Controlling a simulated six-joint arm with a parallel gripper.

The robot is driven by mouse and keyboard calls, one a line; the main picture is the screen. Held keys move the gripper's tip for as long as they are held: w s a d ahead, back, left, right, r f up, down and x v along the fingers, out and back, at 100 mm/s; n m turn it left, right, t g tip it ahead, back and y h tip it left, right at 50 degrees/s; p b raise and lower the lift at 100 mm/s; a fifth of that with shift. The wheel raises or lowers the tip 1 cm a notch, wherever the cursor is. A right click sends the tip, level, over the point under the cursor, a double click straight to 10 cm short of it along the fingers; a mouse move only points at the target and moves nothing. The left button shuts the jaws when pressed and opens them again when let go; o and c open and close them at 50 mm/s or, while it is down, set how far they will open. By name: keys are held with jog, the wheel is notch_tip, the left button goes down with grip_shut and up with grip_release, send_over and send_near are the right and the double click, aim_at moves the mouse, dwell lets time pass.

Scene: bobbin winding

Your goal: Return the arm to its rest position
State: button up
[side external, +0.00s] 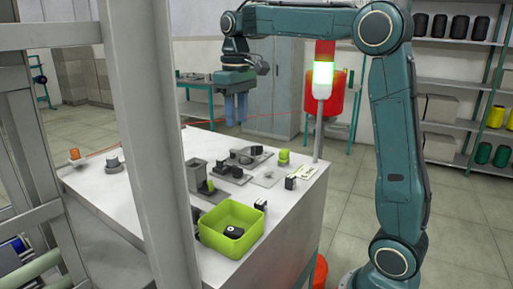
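My gripper (236,120) hangs above the far side of the white worktable (280,210), with its blue fingers pointing down. It is well clear of the items on the table. The fingers look close together, and I cannot tell whether they are open or shut. I see nothing hanging below them. My teal arm (395,140) stands at the right of the table, with its upper link reaching left.
A lime green bin (232,228) holding a dark bobbin (233,232) sits at the table's front. Small fixtures (245,157) stand behind it. A signal lamp (323,80) glows green beside my arm. A grey post (150,130) hides part of the table.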

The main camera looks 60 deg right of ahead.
jog(key=s+a+f+t, duration=0.1)
jog(key=s+a+f, duration=0.1)
jog(key=s, duration=0.5)
jog(key=s+a+f+t, duration=0.2)
jog(key=s+a+f, duration=0.1)
jog(key=s, duration=0.4)
jog(key=s+a+f+t, duration=0.2)
jog(key=s+a, duration=0.3)
jog(key=s, duration=0.3)
jog(key=shift+f+n, duration=0.4)
jog(key=shift+f, duration=0.25)
